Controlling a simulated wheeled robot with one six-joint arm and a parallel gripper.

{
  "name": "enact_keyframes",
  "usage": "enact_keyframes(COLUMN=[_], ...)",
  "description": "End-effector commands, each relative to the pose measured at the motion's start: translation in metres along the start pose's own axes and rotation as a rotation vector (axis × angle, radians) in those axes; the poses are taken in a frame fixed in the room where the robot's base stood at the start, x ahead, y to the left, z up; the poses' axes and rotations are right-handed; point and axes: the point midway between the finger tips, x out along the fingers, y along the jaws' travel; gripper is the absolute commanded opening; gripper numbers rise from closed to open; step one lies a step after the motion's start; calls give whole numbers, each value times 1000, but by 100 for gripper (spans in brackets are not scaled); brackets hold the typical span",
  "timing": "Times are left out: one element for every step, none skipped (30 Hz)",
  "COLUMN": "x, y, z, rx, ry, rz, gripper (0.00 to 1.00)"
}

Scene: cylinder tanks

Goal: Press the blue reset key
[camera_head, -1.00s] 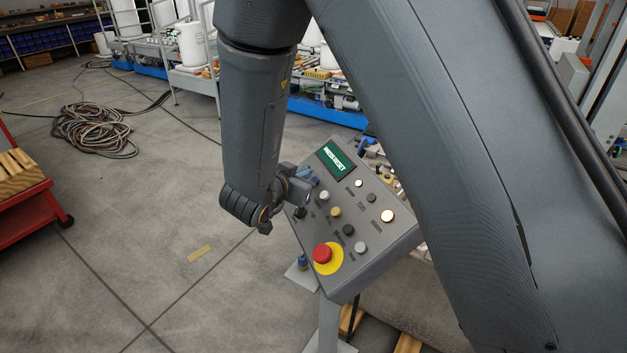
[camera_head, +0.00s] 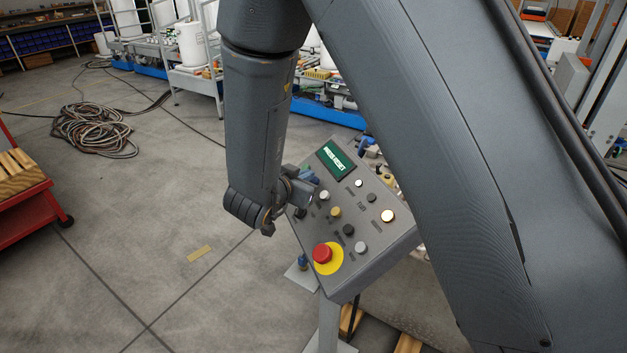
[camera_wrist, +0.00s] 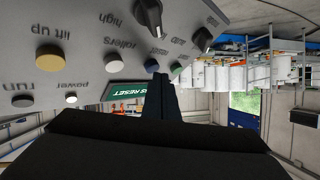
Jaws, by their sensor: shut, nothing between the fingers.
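The grey control panel (camera_head: 375,238) carries several keys and a green display (camera_head: 338,158) reading PRESS RESET. In the head view, my gripper (camera_head: 312,182) is over the panel's upper left edge, and the blue key cannot be made out clearly there.
A red emergency button (camera_head: 322,253) on a yellow disc is at the panel's lower end. A white key (camera_head: 324,195) and a yellow key (camera_head: 335,212) lie close to my gripper. A red cart (camera_head: 25,200) stands far left; open floor lies between.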

Motion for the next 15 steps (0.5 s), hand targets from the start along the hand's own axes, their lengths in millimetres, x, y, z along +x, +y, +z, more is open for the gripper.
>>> enact_keyframes(x=[1,1,1,1,2,2,2,2,3,3,3,3,4,4,4], y=[0,1,1,1,1,1,2,2,2,2,2,2,3,3,3], z=[0,1,1,1,1,1,2,2,2,2,2,3,3,3,3], rx=[0,0,0,-1,-1,-1,-1,-1,-1,-1,-1,-1,-1,-1,-1], ry=[0,0,0,0,0,0,0,0,0,0,0,0,0,0,0], rz=[0,0,0,0,0,0,0,0,0,0,0,0,0,0,0], gripper=[0,0,0,0,0,0,0,0,0,0,0,0,0,0,0])
